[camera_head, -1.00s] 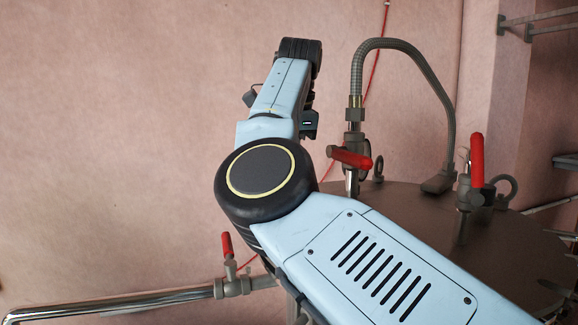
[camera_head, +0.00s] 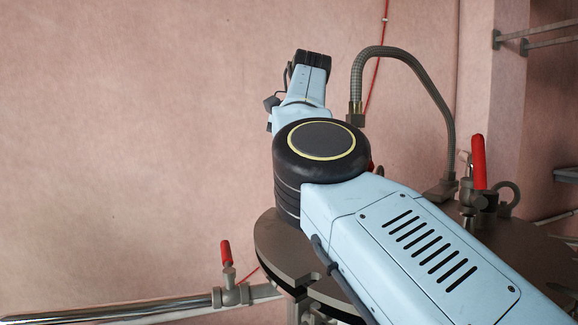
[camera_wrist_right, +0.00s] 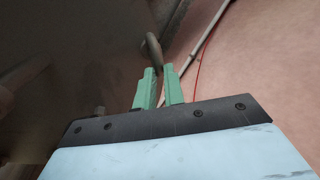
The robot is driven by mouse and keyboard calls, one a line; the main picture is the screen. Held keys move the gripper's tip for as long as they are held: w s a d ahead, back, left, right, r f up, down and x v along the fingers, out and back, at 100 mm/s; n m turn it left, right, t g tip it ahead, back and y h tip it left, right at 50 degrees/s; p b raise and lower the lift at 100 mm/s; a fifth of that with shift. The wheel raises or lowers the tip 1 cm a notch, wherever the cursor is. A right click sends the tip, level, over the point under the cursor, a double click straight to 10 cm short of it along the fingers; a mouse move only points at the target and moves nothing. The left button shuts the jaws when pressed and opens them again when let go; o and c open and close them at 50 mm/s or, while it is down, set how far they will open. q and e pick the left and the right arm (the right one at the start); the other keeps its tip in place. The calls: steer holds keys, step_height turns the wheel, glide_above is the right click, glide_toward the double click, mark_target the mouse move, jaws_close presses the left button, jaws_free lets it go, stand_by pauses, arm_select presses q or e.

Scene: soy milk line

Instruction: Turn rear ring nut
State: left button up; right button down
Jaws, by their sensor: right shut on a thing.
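My right gripper (camera_wrist_right: 158,73) shows in the right wrist view with two green fingers, close together. A grey ring nut (camera_wrist_right: 153,45) stands at the fingertips, and the fingers are shut on it; the exact contact is hard to see. In the head view my right arm hides this gripper and the ring nut. Another grey ring (camera_head: 509,194) stands at the right side of the round lid (camera_head: 280,245), beside a valve. My left gripper is not in view.
A grey flexible hose (camera_head: 418,72) arches above the lid. A red-handled valve (camera_head: 478,163) stands upright on the lid at right. A shiny pipe (camera_head: 120,309) with another red-handled valve (camera_head: 227,256) runs at lower left. A pink wall is behind.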

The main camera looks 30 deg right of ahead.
steer(key=shift+f, duration=0.3)
steer(key=c, duration=1.5)
jaws_free()
steer(key=shift+r, duration=0.1)
steer(key=shift+r, duration=0.1)
steer(key=shift+p+v, duration=2.95)
steer(key=shift+v, duration=3.75)
steer(key=shift+d, duration=0.1)
